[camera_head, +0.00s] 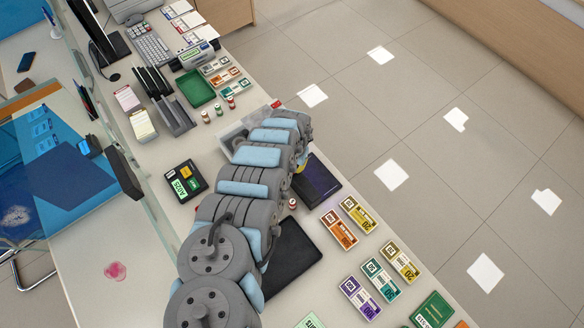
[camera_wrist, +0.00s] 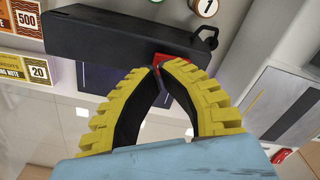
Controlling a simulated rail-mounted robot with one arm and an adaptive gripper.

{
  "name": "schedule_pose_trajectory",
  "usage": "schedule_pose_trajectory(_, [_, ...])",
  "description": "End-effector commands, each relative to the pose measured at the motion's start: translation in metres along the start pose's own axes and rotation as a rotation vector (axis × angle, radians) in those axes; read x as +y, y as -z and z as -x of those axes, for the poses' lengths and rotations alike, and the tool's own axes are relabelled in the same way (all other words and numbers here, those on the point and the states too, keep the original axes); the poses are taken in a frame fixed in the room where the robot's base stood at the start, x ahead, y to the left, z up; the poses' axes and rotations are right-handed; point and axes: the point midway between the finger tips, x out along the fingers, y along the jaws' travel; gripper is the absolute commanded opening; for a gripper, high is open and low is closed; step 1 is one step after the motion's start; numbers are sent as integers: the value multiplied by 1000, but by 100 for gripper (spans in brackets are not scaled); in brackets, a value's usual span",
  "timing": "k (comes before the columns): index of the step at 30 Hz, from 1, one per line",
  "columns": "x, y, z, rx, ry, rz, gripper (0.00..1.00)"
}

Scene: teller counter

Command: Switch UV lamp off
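The UV lamp (camera_wrist: 110,35) shows in the wrist view as a long dark grey bar across the upper left, with a red switch (camera_wrist: 162,59) on its lower edge. My gripper (camera_wrist: 155,68) has its yellow-padded fingers bowed, with the tips together right at the red switch. The right fingertip partly covers the switch; I cannot tell whether they touch or which way it is set. In the head view, a dark pad with a purple tint (camera_head: 318,182) lies beside my arm, and my arm hides the lamp bar and switch.
Several banknote bundles (camera_head: 338,228) lie on the counter near the dark pad. A black mat (camera_head: 290,257) is beside my arm. A card terminal (camera_head: 184,181) and a green tray (camera_head: 195,88) lie to the left and farther back. Tiled floor is at right.

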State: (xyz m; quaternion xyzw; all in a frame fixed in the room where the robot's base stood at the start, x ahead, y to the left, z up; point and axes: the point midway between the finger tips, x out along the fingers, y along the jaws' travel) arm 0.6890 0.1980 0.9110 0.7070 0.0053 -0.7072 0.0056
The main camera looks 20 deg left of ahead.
Motion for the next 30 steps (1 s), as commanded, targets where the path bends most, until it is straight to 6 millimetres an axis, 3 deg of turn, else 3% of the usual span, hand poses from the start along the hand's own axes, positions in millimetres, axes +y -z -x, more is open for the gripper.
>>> schedule_pose_trajectory(30, [0, 0, -13, 0, 0, 0, 0])
